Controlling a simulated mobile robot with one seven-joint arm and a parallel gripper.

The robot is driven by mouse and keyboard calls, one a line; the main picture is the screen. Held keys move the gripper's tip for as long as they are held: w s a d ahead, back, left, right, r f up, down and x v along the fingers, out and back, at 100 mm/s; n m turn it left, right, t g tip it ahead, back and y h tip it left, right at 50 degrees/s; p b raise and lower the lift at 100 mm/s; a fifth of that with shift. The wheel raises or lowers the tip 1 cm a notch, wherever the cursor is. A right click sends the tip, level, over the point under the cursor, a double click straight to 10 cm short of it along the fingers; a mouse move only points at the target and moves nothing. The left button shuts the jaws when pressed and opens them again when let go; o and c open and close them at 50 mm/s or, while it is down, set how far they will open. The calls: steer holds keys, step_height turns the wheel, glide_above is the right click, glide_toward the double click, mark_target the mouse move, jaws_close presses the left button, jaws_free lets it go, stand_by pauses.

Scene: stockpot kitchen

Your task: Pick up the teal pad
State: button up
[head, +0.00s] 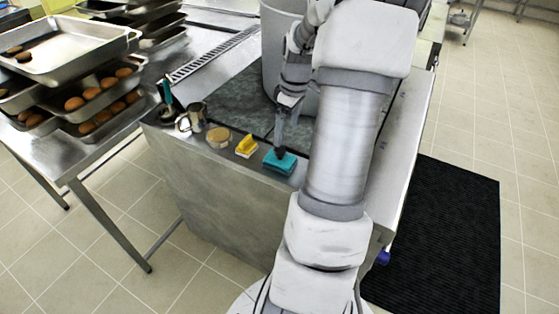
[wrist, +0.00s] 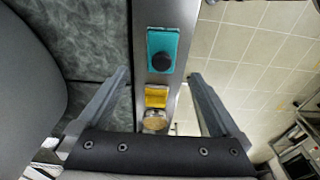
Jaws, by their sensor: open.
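The teal pad (head: 280,163) lies near the front edge of the steel counter in the head view. In the wrist view the teal pad (wrist: 164,40) is a teal rectangle with a dark round knob on top. My gripper (wrist: 159,73) is open and empty, with its two fingers spread wide. In the wrist view the pad appears past the fingertips, in line with the gap between them. In the head view my gripper (head: 279,138) points down just over the pad and partly hides it. I cannot tell how far apart they are in height.
Left of the pad along the edge are a yellow block (head: 247,147), a round tan item (head: 218,136) and a metal mug (head: 192,120). A large stockpot (head: 276,45) stands close behind my gripper. Stacked trays of buns (head: 92,105) stand on the left table.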

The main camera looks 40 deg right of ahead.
mark_target(280, 149)
steer(key=f, duration=0.6)
steer(key=shift+w+a+b, duration=0.15)
steer(key=shift+w+b, duration=0.15)
steer(key=shift+w, duration=0.1)
steer(key=f, duration=0.3)
steer(key=w+f, duration=0.1)
steer(key=f, duration=0.1)
steer(key=shift+a, duration=0.3)
steer(key=c, duration=1.3)
steer(key=shift+c, duration=0.2)
step_height(280, 149, up, 4)
steer(key=shift+r, duration=0.15)
steer(key=w+d+r, duration=0.6)
steer(key=w+d, duration=0.1)
steer(key=w, duration=0.2)
steer(key=shift+d+r+p, duration=0.2)
steer(key=shift+r+p, duration=0.15)
